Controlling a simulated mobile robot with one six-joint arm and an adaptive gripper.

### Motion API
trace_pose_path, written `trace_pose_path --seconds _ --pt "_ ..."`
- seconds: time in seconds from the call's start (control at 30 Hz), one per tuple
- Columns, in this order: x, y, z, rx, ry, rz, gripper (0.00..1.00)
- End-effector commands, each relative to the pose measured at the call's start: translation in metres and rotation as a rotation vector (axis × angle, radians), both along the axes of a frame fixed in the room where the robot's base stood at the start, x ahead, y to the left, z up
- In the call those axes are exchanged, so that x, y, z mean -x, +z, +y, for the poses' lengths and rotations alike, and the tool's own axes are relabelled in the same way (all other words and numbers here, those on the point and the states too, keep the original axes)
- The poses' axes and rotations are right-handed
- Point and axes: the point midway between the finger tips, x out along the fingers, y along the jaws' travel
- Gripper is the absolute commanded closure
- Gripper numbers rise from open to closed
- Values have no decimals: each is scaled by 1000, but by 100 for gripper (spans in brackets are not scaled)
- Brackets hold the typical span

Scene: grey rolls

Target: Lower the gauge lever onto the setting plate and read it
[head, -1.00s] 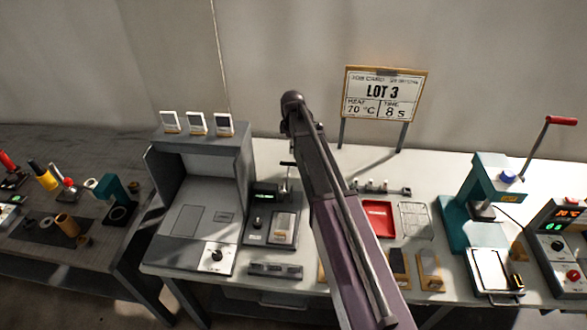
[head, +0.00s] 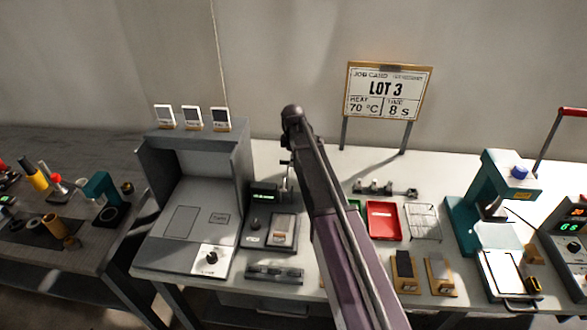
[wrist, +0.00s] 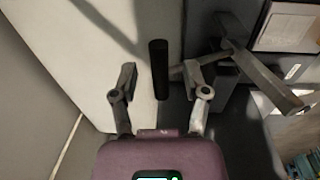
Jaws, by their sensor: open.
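The dark gauge (head: 263,195) with a lit green display stands on the bench left of my arm in the head view. A small pale plate (head: 285,226) lies on its base. In the wrist view, an upright black rod (wrist: 158,68), which looks like the lever's grip, stands between the fingers of my open gripper (wrist: 159,78). Gaps show on both sides of the rod. Grey bars (wrist: 250,65) of the gauge reach in from the right. In the head view my gripper is not clearly made out behind my arm, and the display digits are too small to read.
A grey booth (head: 190,190) stands left of the gauge. A red tray (head: 384,222), wire rack (head: 423,222) and teal press (head: 490,205) are to the right. A grey block (head: 274,273) lies in front.

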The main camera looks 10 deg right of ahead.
Motion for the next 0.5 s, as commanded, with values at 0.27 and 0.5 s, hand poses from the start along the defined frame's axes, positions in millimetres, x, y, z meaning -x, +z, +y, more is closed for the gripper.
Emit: trace_pose_path --seconds 0.27,0.5 --pt "-1 -21 -1 0 0 0 40" --pt "-2 -26 -1 0 0 0 40"
